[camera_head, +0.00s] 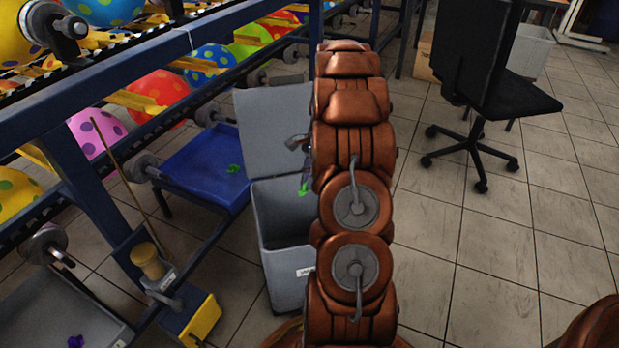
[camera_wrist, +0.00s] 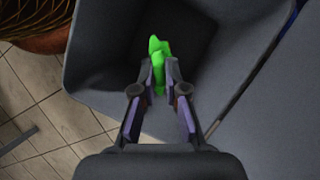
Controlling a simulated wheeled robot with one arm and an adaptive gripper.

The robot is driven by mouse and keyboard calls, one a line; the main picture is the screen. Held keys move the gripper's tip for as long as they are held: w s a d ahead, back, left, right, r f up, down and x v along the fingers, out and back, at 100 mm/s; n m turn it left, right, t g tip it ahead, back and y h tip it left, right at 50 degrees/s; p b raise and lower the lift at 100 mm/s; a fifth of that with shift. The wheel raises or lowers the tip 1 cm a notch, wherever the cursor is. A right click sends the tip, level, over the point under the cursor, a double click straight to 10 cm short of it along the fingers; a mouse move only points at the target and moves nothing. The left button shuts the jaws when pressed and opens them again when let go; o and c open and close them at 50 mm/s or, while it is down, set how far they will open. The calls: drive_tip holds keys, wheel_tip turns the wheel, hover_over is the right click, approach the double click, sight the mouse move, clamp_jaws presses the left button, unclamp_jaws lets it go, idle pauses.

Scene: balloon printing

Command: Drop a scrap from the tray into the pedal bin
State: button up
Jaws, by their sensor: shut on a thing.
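My gripper (camera_head: 306,174) is mostly hidden behind my arm in the head view. In the wrist view my gripper (camera_wrist: 159,90) is shut on a bright green scrap (camera_wrist: 158,58), which sticks out past the fingertips. The scrap also shows in the head view (camera_head: 304,188), above the mouth of the grey pedal bin (camera_head: 283,273). The bin's lid (camera_head: 268,128) stands open. In the wrist view the bin's inner wall (camera_wrist: 100,55) surrounds the scrap, and the inside looks dark. The blue tray (camera_head: 195,180) beside the bin holds another green scrap (camera_head: 234,168).
A blue rack (camera_head: 85,190) with spotted balloons (camera_head: 155,97) stands left of the bin. A grey tray (camera_head: 30,310) with a purple scrap (camera_head: 75,341) is at lower left. A black chair (camera_head: 500,98) stands at upper right. The tiled floor (camera_head: 520,240) on the right is clear.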

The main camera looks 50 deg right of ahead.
drive_tip(key=shift+f+b, duration=1.35)
drive_tip(key=shift+f, duration=0.6)
drive_tip(key=o, duration=0.8)
drive_tip(key=shift+c, duration=0.2)
drive_tip(key=v, duration=1.2)
